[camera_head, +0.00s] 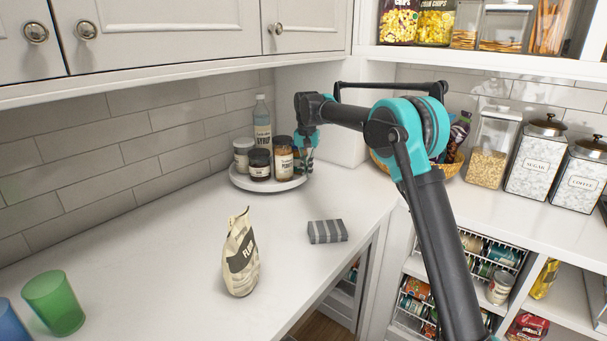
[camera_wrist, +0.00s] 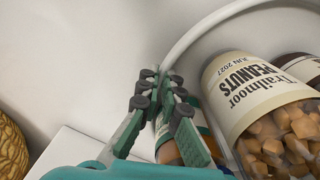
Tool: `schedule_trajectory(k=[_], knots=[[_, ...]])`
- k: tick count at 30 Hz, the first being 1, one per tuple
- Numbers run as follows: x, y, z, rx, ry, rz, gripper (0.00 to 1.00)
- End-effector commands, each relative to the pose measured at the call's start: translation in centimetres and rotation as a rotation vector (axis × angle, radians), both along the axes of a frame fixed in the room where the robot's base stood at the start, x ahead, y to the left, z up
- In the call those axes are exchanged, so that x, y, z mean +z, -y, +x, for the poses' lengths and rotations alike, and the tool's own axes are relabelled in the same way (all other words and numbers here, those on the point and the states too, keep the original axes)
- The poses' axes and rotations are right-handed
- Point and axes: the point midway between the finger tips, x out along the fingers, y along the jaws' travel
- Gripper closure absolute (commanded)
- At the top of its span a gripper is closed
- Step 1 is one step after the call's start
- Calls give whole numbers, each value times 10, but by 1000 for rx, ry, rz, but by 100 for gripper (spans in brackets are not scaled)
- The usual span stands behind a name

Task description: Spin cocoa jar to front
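A round white turntable (camera_head: 268,187) stands in the back corner of the counter, with several jars and a bottle on it. A dark jar with a pale label (camera_head: 259,165) is at its front; I cannot read its label, and no jar can be identified as cocoa. My gripper (camera_head: 307,163) reaches down at the turntable's right edge. In the wrist view my gripper's fingertips (camera_wrist: 164,76) are close together at the turntable rim (camera_wrist: 194,38); I cannot tell whether they grip it. The peanuts jar (camera_wrist: 255,105) is right of the fingers. Another container (camera_wrist: 168,152) is partly hidden behind them.
A flour bag (camera_head: 241,255) and a grey striped block (camera_head: 327,231) are on the counter in front. A green cup (camera_head: 54,303) stands at the front left. A basket (camera_head: 452,163) and canisters (camera_head: 535,160) are to the right. The middle counter is mostly clear.

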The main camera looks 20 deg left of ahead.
Motion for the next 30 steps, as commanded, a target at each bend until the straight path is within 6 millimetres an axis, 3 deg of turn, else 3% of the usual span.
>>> schedule_trajectory(k=[18, 30], knots=[[0, 2, 46, 298, -1, -1, 100], [0, -2, 64, 412, -1, -1, 100]])
